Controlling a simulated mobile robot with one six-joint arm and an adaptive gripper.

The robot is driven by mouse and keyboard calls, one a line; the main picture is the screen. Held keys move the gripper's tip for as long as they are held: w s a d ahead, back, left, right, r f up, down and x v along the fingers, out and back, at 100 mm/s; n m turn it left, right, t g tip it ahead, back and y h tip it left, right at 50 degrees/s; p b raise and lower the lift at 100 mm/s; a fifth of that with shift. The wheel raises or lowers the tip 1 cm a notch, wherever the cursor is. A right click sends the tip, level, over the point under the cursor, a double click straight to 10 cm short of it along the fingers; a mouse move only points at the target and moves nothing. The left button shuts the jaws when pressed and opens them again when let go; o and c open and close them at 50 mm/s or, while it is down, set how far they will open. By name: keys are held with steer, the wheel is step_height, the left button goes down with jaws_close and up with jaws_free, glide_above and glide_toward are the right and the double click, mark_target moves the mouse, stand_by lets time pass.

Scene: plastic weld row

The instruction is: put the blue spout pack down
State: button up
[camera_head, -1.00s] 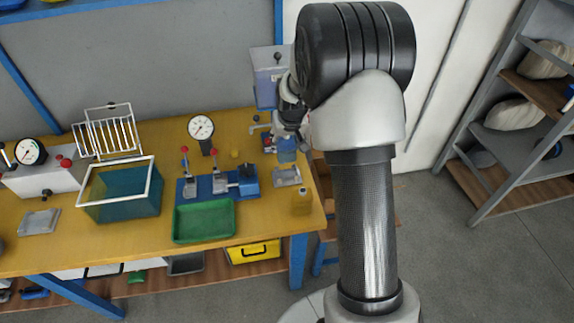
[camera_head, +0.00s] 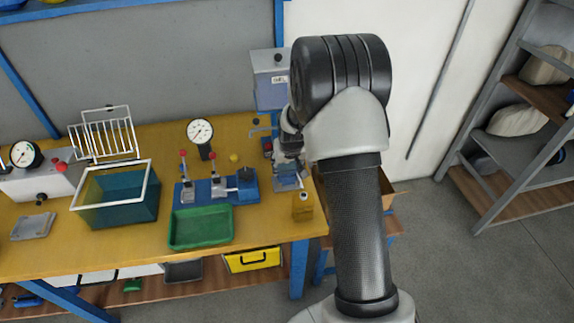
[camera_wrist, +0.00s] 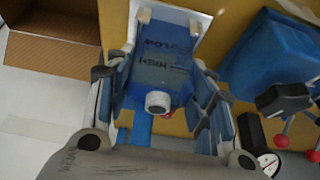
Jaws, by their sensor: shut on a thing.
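The blue spout pack (camera_wrist: 165,72) has a white round cap and dark printed words, HIGH and LOW. My gripper (camera_wrist: 163,90) is shut on it, with a finger along each side in the wrist view. In that view a pale plate (camera_wrist: 172,14) with small raised blocks shows behind the pack. In the head view my gripper (camera_head: 290,158) is low over the right end of the bench, at a small grey stand (camera_head: 288,184). The pack is mostly hidden there, and I cannot tell whether it touches the stand.
A yellow bottle (camera_head: 302,207) stands close in front of the stand. A blue clamp fixture (camera_head: 217,190) and a green tray (camera_head: 201,228) are to the left. A grey machine (camera_head: 270,80) stands behind. A cardboard box (camera_wrist: 55,40) is beside the bench.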

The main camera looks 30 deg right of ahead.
steer(key=o, duration=1.1)
steer(key=shift+f, duration=0.15)
steer(key=shift+o, duration=0.2)
steer(key=shift+r, duration=0.3)
steer(key=s+a+p+v, duration=0.1)
steer(key=a+p+v, duration=0.1)
steer(key=v, duration=0.9)
steer(key=a+f+p+v, duration=0.1)
steer(key=a+p+v, duration=0.1)
steer(key=v, duration=0.9)
steer(key=s+a+r+n, duration=0.1)
steer(key=s+a+r, duration=0.1)
steer(key=s, duration=0.6)
steer(key=s+a+r+n, duration=0.1)
steer(key=s+a+r, duration=0.2)
steer(key=s+a, duration=0.2)
steer(key=s+a+r+n+y, duration=0.1)
steer(key=s+a+r, duration=0.2)
steer(key=s, duration=0.9)
steer(key=shift+a+r, duration=0.2)
steer(key=shift+r, duration=0.05)
